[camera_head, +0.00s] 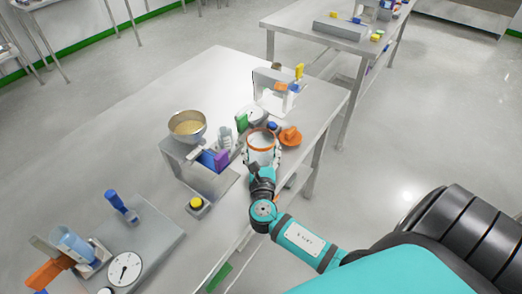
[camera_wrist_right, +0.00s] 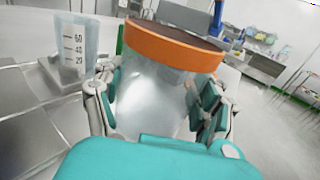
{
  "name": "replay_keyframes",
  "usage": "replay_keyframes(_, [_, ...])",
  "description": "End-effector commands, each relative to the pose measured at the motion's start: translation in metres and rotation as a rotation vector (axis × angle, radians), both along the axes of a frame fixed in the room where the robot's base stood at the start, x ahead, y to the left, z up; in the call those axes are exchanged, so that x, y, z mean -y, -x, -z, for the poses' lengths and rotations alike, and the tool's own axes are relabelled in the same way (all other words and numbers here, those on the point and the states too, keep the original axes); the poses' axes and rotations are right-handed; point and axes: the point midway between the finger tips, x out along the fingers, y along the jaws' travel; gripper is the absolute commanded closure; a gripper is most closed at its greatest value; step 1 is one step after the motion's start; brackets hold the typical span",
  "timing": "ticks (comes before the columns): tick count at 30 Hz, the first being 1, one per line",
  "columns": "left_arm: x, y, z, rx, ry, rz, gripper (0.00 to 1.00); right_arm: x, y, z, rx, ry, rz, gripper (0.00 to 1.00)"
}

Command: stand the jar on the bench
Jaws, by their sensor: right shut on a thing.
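The jar (camera_head: 261,151) is a pale, see-through cylinder with an orange band around its top. It is near the front edge of the steel bench (camera_head: 130,135) in the head view. My right gripper (camera_head: 262,165) is shut around its body, and in the wrist view the fingers sit on both sides of the jar (camera_wrist_right: 152,98), below the orange band. The jar looks roughly upright. Its base is hidden by my gripper, so I cannot tell whether it touches the bench. My left gripper is not in view.
A clear graduated beaker (camera_wrist_right: 70,45) stands left of the jar. An orange object (camera_head: 290,136) is close on its right. A steel stand with a bowl (camera_head: 187,126) is to the left, and a white device (camera_head: 272,92) is behind. The bench's far left is bare.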

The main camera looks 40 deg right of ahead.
Motion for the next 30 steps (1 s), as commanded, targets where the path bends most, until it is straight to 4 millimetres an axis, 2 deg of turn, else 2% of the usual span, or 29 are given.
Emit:
replay_keyframes(7, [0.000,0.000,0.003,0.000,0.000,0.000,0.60,0.000,0.000,0.004,-0.001,0.001,0.000,0.86])
replay_keyframes(8, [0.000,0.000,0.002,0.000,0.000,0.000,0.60,0.000,0.000,0.003,-0.001,0.001,0.000,0.26])
replay_keyframes(13, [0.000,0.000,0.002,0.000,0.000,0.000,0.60,0.000,0.000,0.002,0.000,0.000,0.000,0.04])
replay_keyframes(24, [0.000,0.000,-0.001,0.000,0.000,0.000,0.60,-0.002,0.002,-0.001,-0.001,-0.001,-0.001,0.03])
replay_keyframes(30, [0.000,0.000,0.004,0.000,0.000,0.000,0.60,-0.020,0.030,0.002,-0.003,-0.003,-0.002,0.03])
